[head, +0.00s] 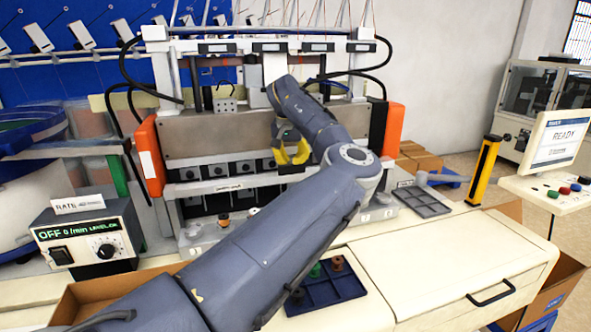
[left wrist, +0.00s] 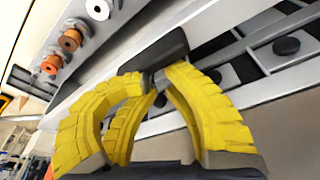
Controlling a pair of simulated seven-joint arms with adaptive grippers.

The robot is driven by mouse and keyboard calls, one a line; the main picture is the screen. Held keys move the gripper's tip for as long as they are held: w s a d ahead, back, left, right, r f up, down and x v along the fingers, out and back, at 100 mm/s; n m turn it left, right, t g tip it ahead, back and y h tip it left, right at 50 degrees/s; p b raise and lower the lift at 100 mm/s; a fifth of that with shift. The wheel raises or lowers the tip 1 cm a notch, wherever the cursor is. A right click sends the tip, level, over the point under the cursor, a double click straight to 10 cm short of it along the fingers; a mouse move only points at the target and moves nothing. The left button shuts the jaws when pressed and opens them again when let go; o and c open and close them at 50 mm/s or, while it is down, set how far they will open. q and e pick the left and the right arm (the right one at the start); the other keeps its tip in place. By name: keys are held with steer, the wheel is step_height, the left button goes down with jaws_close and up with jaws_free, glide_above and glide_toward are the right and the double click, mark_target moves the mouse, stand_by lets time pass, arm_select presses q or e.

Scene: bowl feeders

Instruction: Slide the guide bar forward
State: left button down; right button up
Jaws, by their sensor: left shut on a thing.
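My left gripper (head: 293,166) has yellow fingers and reaches into the front of the machine in the head view. In the left wrist view its fingertips (left wrist: 155,72) close on a black block (left wrist: 157,50), which looks like the grip of the guide bar. A long pale bar (head: 222,185) with a small label runs across the machine front, under a row of dark round parts. My arm hides part of this bar and its right side. My right gripper is not in view.
Orange end blocks (head: 149,157) flank the machine. A grey compartment tray (head: 422,201) lies to the right, and a dark blue tray (head: 333,288) with spools lies in front, partly behind my arm. A control box (head: 85,240) stands left. The cream worktop (head: 455,250) at right is clear.

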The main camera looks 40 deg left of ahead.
arm_select(q)
steer(key=shift+s+d+f, duration=0.25)
steer(key=shift+s+d, duration=1)
steer(key=shift+d, duration=0.15)
steer(key=shift+s+d+f, duration=0.2)
steer(key=shift+s+d, duration=1.05)
steer(key=shift+d, duration=0.1)
steer(key=shift+w+a, duration=0.3)
steer(key=shift+r, duration=0.15)
steer(key=w+v, duration=0.1)
steer(key=v, duration=0.8)
steer(key=shift+w+a+r, duration=0.2)
steer(key=shift+w+a, duration=0.2)
steer(key=shift+w, duration=0.15)
